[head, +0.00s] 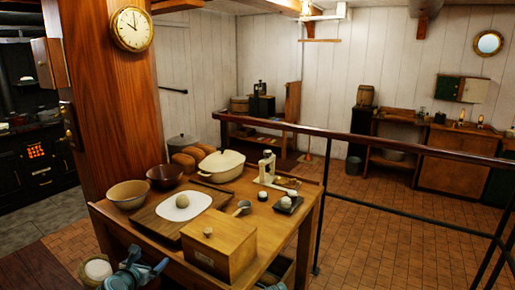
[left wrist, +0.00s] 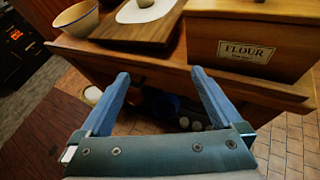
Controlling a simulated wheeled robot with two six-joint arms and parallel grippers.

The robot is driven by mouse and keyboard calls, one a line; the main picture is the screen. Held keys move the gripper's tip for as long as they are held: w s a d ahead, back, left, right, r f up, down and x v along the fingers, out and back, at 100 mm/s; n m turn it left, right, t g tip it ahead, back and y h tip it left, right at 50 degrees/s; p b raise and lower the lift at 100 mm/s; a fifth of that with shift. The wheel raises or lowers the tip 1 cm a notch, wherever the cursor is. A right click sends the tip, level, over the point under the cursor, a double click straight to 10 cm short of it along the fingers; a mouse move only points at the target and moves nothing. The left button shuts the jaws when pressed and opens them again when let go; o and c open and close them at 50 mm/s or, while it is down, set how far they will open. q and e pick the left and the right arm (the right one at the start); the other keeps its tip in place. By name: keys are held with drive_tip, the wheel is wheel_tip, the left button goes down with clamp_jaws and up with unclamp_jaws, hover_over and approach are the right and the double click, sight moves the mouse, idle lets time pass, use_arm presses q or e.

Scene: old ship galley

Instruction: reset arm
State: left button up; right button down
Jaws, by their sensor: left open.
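My left gripper (head: 137,272) is at the bottom left of the head view, below and in front of the wooden table (head: 272,222). In the left wrist view its two blue fingers (left wrist: 160,76) are spread apart with nothing between them. They point toward the table's front edge, with the shelf space under the top behind them.
A wooden post (head: 110,90) rises behind. A railing (head: 400,146) runs to the right.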

use_arm(q)
drive_tip(key=s+d+f+m+g+h, duration=0.1)
drive_tip(key=s+d+f+m+g, duration=0.15)
drive_tip(key=d+m, duration=0.45)
drive_tip(key=s+d+f+m+g+h+p, duration=0.1)
drive_tip(key=s+d+f+m+g, duration=0.15)
drive_tip(key=d+m, duration=0.45)
drive_tip(key=s+d+f+m+g+h, duration=0.1)
drive_tip(key=s+d+f+m+g, duration=0.2)
drive_tip(key=d+m, duration=0.35)
drive_tip(key=s+d+f+m+g+y, duration=0.1)
drive_tip(key=s+d+m+g+y, duration=0.1)
drive_tip(key=s+m, duration=0.4)
drive_tip(key=s+d+f+m+g+y+p, duration=0.1)
drive_tip(key=s+d+m, duration=0.4)
drive_tip(key=m, duration=0.6)
drive_tip(key=s+f+g+y, duration=0.1)
drive_tip(key=g, duration=0.1)
drive_tip(key=shift+g+y, duration=0.3)
